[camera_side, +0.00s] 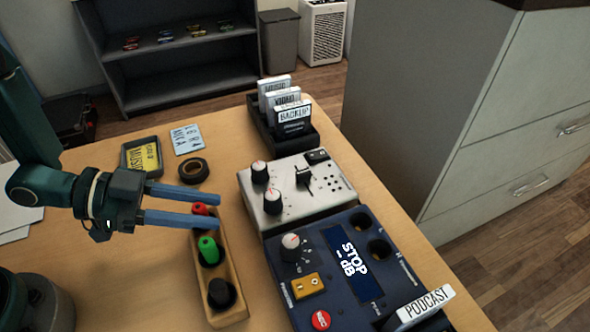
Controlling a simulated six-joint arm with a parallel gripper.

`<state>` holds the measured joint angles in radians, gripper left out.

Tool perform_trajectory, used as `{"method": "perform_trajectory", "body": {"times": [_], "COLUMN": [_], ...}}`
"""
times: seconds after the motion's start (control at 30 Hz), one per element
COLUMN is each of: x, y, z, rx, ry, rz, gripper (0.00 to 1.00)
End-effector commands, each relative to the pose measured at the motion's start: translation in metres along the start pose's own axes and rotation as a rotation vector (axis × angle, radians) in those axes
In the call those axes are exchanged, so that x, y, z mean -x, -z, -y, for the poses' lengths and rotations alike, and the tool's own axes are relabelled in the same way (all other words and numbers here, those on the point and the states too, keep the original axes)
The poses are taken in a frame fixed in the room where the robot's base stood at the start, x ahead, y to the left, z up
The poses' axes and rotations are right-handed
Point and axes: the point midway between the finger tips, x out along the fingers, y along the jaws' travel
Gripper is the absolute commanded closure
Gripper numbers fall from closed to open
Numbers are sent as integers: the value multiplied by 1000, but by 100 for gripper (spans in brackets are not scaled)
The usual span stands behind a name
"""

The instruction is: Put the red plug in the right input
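The red plug (200,209) stands in the far end of a wooden block (230,283), partly hidden by my gripper. My gripper (221,209) has two blue fingers spread apart, and the red plug shows between them. I cannot tell whether the fingers are level with it or above it; no grip on it shows. A dark blue recorder (284,254) stands to the right with two round dark sockets, one farther (361,221) and one nearer (380,250). Both look empty. Their labels are too small to read.
A green plug (208,249) and a black plug (219,293) share the block. A grey mixer (267,228) with knobs stands behind the recorder. A PODCAST card (426,304) stands upright at the recorder's near right. Black tape (194,171) and a card rack (262,127) lie farther back.

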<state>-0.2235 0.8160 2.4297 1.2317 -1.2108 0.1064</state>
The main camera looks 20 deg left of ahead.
Motion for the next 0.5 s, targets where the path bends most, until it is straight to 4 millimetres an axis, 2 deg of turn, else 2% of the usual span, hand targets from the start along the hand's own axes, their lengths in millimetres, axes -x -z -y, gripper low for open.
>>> {"method": "perform_trajectory", "body": {"times": [0.03, 0.07, 0.1, 0.5], "x": [0, 0, 0, 1], "y": [0, 0, 0, 2], "z": [0, 0, 0, 0], "rx": [0, 0, 0, -2], "ry": [0, 0, 0, 0], "rz": [0, 0, 0, -1], "gripper": [85, 96, 100, 100]}}
